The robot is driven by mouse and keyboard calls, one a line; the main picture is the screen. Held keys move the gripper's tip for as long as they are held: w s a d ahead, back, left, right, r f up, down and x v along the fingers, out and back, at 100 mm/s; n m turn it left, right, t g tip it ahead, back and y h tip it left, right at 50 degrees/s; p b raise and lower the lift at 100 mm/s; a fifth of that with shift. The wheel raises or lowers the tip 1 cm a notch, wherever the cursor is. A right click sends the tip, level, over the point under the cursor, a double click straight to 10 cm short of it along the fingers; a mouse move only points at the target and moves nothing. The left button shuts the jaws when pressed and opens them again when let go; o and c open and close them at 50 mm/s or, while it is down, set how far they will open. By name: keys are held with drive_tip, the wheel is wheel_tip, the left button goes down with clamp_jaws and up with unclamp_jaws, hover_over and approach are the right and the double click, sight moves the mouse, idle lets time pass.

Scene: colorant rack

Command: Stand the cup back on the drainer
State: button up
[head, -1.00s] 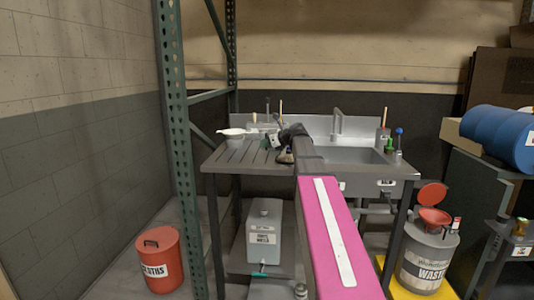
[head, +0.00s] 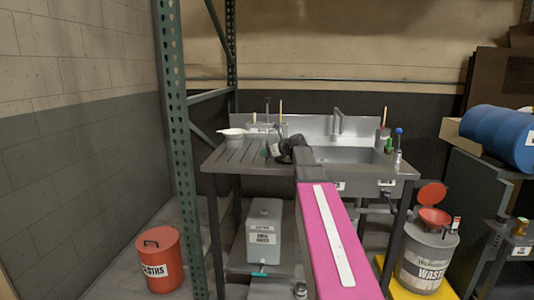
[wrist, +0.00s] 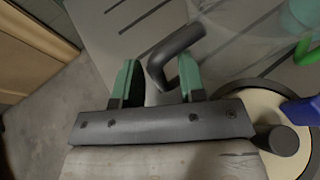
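My gripper (wrist: 158,82) is open, its two green fingers apart, low over the grooved drainer (wrist: 115,25) near its edge. A dark bent bar (wrist: 175,45), like a handle, reaches into the gap between the fingers. I cannot tell whether it belongs to the cup, and no cup body is clear there; the fingers do not look closed on it. In the head view my gripper (head: 270,150) is small and partly hidden by my arm, over the drainer (head: 225,156). A white bowl-like vessel (head: 233,134) stands at the drainer's back left.
The sink basin (head: 345,155) with its tap (head: 337,122) is right of the drainer. In the wrist view a round cream-topped thing (wrist: 262,105) and a blue piece (wrist: 300,111) are close at right. A green rack post (head: 178,150) stands left of the drainer.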

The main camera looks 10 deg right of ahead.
drive_tip(key=shift+r, duration=0.15)
drive_tip(key=v, duration=1.2)
idle(0.9)
